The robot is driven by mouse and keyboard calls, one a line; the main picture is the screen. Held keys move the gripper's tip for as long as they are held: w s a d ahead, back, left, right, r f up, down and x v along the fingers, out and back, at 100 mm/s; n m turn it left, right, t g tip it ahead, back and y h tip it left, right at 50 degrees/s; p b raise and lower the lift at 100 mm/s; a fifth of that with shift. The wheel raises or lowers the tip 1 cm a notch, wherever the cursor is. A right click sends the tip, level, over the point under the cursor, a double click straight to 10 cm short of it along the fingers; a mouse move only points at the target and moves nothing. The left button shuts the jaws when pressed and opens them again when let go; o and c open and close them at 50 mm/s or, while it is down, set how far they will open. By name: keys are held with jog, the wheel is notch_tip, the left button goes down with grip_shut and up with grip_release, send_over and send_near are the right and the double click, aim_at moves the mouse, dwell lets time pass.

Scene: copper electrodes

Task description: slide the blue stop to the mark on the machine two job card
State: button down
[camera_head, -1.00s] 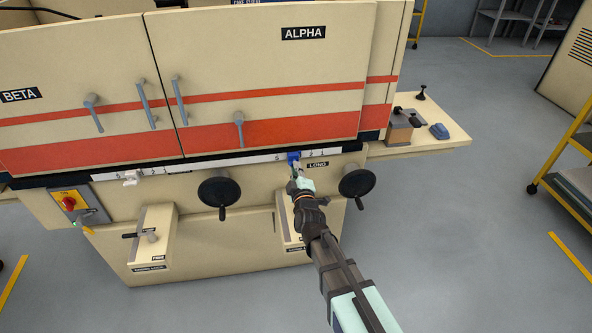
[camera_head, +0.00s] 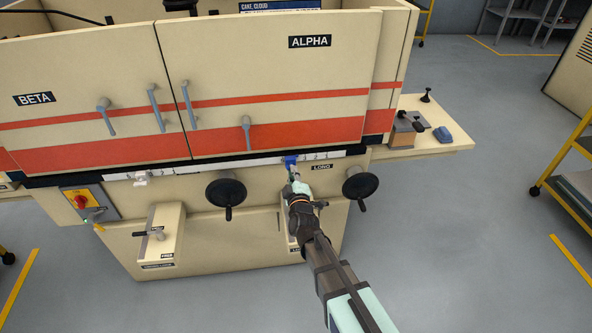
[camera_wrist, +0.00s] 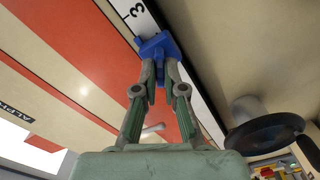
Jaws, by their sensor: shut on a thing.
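The blue stop (camera_head: 290,160) sits on the white numbered scale (camera_head: 250,163) under the ALPHA door, left of the LONG label. My gripper (camera_head: 293,172) is shut on it from the front. In the wrist view the blue stop (camera_wrist: 158,46) is at the top centre, between the fingertips of my gripper (camera_wrist: 160,66), and touches the scale strip. A numeral 3 (camera_wrist: 137,10) shows just beyond it; the stop and fingers hide part of the scale. A blue-headed panel (camera_head: 283,5) is cut off at the top edge; I cannot tell whether it is the job card.
Black handwheels (camera_head: 226,191) and (camera_head: 360,186) flank my gripper below the scale. A pale stop (camera_head: 140,179) sits on the left scale under the BETA door (camera_head: 35,99). A red switch (camera_head: 81,201) is at far left. A side table (camera_head: 440,143) holds a fixture.

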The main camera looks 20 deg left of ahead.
jog(key=shift+s+a+r+p, duration=0.1)
jog(key=shift+s+a+p, duration=0.05)
jog(key=shift+a+p, duration=0.25)
jog(key=shift+a, duration=0.15)
jog(key=c, duration=1.2)
grip_release()
jog(key=shift+c, duration=0.2)
jog(key=shift+s, duration=0.1)
jog(key=p+v, duration=0.1)
jog(key=v, duration=0.5)
jog(key=shift+s, duration=0.2)
